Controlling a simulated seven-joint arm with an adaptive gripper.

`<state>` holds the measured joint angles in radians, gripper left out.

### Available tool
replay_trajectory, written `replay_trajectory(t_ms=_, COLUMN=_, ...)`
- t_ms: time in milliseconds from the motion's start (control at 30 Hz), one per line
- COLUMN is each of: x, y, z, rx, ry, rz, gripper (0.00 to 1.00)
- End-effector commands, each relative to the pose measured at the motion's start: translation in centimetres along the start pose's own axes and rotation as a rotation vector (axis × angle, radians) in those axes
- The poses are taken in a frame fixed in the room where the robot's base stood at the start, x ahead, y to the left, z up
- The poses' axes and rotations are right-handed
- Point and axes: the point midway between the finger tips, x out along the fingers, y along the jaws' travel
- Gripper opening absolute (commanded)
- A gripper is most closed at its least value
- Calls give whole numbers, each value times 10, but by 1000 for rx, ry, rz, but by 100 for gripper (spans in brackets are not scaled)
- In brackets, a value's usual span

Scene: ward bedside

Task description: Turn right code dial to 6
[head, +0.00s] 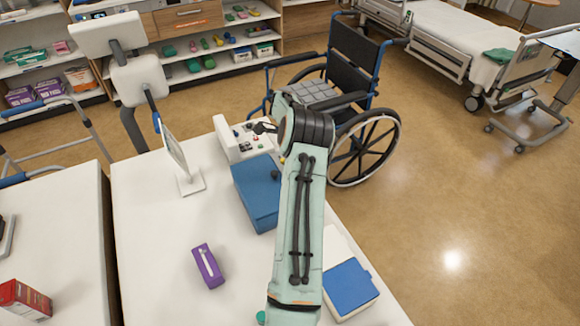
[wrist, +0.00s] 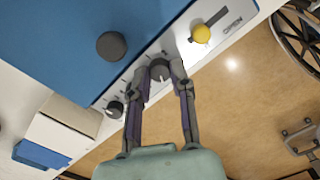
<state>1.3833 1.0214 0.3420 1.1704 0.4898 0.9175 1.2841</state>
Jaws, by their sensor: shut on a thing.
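The code box (head: 255,192) has a blue lid with a dark knob; it stands on the white table in the head view, its dial side hidden behind my arm. In the wrist view its pale front panel (wrist: 141,87) carries two dark dials. My gripper (wrist: 159,70) is shut on the right dial (wrist: 160,67), one finger on each side. A white pointer mark shows on that dial; the numbers are too small to read. The left dial (wrist: 114,109) stands free beside the left finger. My gripper is hidden in the head view.
A yellow knob (wrist: 201,33) sits in a slot by the word OPEN, right of the held dial. Another blue-topped box (head: 350,288), a purple packet (head: 207,266) and a white device (head: 232,140) share the table. A wheelchair (head: 350,100) stands beyond its edge.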

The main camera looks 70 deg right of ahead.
Motion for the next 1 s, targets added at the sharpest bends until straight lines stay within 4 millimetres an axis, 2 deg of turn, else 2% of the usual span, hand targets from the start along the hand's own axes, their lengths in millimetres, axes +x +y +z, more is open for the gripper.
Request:
replay_trajectory(t_ms=400, x=0, y=0, z=0, rx=180, ry=0, rz=1, gripper=0)
replay_trajectory(t_ms=933, x=1, y=0, z=0, rx=203, ry=0, rz=1, gripper=0)
replay_trajectory(t_ms=967, x=1, y=0, z=0, rx=203, ry=0, rz=1, gripper=28)
replay_trajectory(t_ms=1000, x=1, y=0, z=0, rx=203, ry=0, rz=1, gripper=33)
